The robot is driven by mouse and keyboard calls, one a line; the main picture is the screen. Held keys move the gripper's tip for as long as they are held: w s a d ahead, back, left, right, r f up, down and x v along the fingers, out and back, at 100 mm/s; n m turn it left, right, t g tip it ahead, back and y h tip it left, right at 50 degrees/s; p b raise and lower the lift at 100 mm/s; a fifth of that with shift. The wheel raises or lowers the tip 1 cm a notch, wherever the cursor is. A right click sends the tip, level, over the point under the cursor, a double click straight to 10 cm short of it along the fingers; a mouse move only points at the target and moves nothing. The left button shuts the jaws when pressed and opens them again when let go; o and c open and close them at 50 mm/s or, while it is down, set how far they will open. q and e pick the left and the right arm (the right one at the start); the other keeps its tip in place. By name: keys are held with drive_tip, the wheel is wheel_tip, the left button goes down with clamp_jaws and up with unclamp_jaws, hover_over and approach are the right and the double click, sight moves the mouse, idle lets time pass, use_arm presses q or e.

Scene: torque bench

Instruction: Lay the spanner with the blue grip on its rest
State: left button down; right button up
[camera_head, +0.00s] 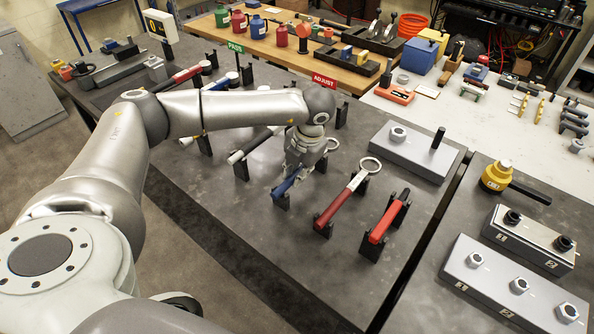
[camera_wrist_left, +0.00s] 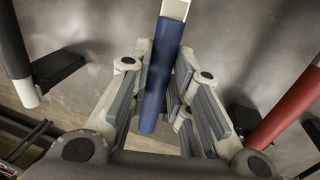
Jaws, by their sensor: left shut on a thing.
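The spanner with the blue grip (camera_head: 288,182) is at the middle of the grey bench in the head view. In the left wrist view its blue grip (camera_wrist_left: 163,75) runs between my left fingers, with a pale shaft beyond it. My left gripper (camera_head: 293,178) points down over the bench and is shut on this grip. Black upright rest posts (camera_head: 282,201) stand right by the grip's near end. The gripper hides much of the spanner, and I cannot tell whether it touches the posts. My right gripper is not in view.
A dark red spanner (camera_head: 335,207) and a bright red one (camera_head: 384,221) lie on rests to the right. A black-gripped spanner (camera_head: 252,144) lies to the left. A grey block with a nut (camera_head: 397,134) stands further right.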

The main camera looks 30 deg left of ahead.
use_arm(q)
drive_tip(key=c, duration=1.3)
unclamp_jaws()
drive_tip(key=shift+o, duration=0.2)
